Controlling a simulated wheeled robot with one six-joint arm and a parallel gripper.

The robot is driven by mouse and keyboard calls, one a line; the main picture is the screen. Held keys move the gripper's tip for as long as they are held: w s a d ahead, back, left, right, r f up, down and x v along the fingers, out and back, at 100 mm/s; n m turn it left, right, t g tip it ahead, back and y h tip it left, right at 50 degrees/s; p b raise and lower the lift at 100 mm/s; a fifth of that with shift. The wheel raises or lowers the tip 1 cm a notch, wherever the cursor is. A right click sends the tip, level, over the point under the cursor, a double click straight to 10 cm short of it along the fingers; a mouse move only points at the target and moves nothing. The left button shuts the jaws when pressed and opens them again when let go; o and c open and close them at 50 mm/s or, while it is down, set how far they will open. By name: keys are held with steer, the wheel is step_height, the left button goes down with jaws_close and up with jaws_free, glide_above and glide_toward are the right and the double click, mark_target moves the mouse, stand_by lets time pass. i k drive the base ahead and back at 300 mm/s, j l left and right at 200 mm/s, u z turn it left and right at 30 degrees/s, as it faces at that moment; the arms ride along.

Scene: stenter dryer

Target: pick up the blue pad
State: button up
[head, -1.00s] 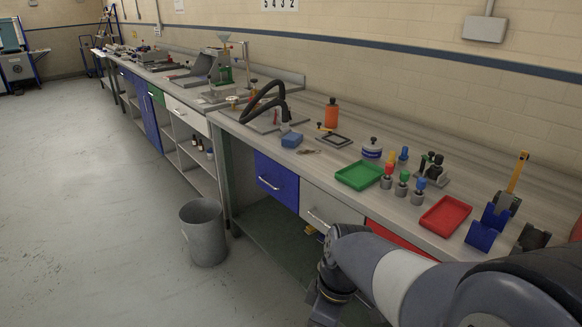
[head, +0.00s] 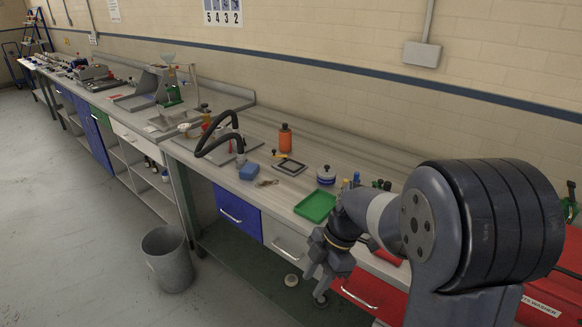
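The blue pad (head: 249,171) is a small block lying on the grey bench top (head: 225,172), near its front edge, left of the green tray. My gripper (head: 316,291) hangs low in front of the bench, below the height of its top, right of the pad and well apart from it. Its fingers are small and dark here, and I cannot tell how far apart they are. Nothing shows between them. My arm hides part of the bench's right end.
A green tray (head: 316,206), a blue-and-white tin (head: 326,176), an orange bottle (head: 285,138) and a black frame (head: 291,166) stand near the pad. A black curved hose (head: 217,138) rises behind it. A grey bin (head: 168,260) stands on the floor left of the bench.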

mark_target(249, 172)
steer(key=i+j+z, duration=0.5)
steer(key=j+z, duration=0.25)
steer(key=i+j+z, duration=0.25)
steer(key=j, duration=0.15)
steer(key=j+z, duration=0.25)
steer(key=i+j, duration=0.1)
steer(key=j, duration=0.4)
steer(key=i+j, duration=0.1)
steer(key=j, duration=0.4)
steer(key=i+j, duration=0.1)
steer(key=j, duration=0.45)
steer(key=i+j+z, duration=0.1)
steer(key=j, duration=0.4)
